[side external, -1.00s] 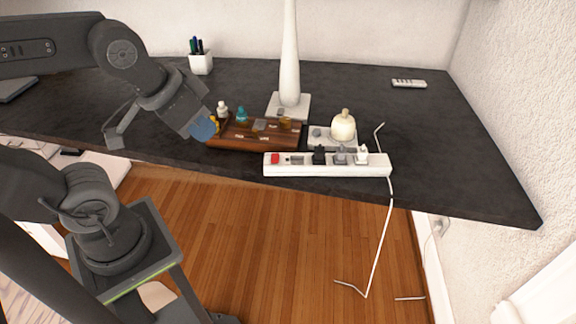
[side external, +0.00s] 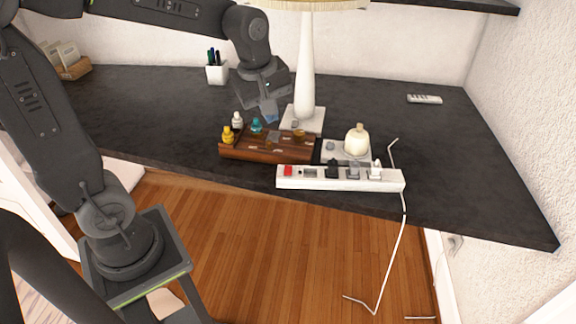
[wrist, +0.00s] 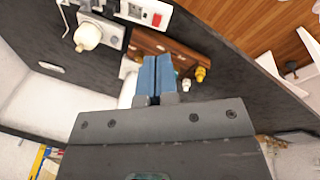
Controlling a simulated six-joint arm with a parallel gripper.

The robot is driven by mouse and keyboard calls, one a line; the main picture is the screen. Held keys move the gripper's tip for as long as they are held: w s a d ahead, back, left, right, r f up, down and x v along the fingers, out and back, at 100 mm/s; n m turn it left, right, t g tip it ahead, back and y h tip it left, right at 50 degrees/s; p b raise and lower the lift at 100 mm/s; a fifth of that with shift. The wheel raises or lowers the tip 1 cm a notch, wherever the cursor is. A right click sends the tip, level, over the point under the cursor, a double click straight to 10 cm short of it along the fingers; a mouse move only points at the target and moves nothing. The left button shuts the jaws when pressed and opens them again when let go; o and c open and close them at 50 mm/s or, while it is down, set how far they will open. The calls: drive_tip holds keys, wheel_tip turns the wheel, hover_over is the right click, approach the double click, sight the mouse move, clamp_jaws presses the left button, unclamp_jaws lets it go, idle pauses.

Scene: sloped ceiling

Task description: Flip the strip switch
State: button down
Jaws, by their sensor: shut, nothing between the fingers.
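The white power strip (side external: 340,179) lies along the front edge of the dark desk, with a red switch (side external: 288,171) at its left end and several plugs in its sockets. The red switch also shows at the top of the wrist view (wrist: 157,19), at the end of the strip (wrist: 138,10). My gripper (side external: 271,117) is above the desk, behind the wooden bottle rack and left of the lamp stem, up and away from the strip. In the wrist view its two blue fingers (wrist: 155,62) are together with nothing between them.
The wooden rack (side external: 262,147) with small bottles stands just behind the strip. A white lamp (side external: 305,75) rises behind it, and a cream bottle-shaped object (side external: 357,140) stands to the right. A white cord (side external: 392,250) hangs over the front edge. The right side of the desk is mostly clear.

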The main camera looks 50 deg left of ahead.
drive_tip(key=w+a+f+n+g, duration=0.1)
drive_tip(key=w+a+f+n, duration=0.3)
drive_tip(key=w+n, duration=0.25)
drive_tip(key=n+g, duration=0.2)
drive_tip(key=n, duration=0.5)
hover_over(288, 169)
drive_tip(key=d, duration=0.1)
drive_tip(key=shift+m, duration=0.25)
drive_tip(key=f, duration=0.5)
drive_tip(key=shift+s+f, duration=0.15)
drive_tip(key=shift+s, duration=0.25)
drive_tip(key=shift+f, duration=0.1)
wheel_tip(288, 169, down, 14)
drive_tip(key=shift+r, duration=0.1)
drive_tip(key=shift+s+d+f, duration=0.1)
drive_tip(key=shift+f, duration=0.15)
drive_tip(key=shift+w+a+r, duration=0.3)
drive_tip(key=shift+w+a, duration=0.2)
drive_tip(key=shift+a, duration=0.1)
drive_tip(key=shift+r, duration=0.1)
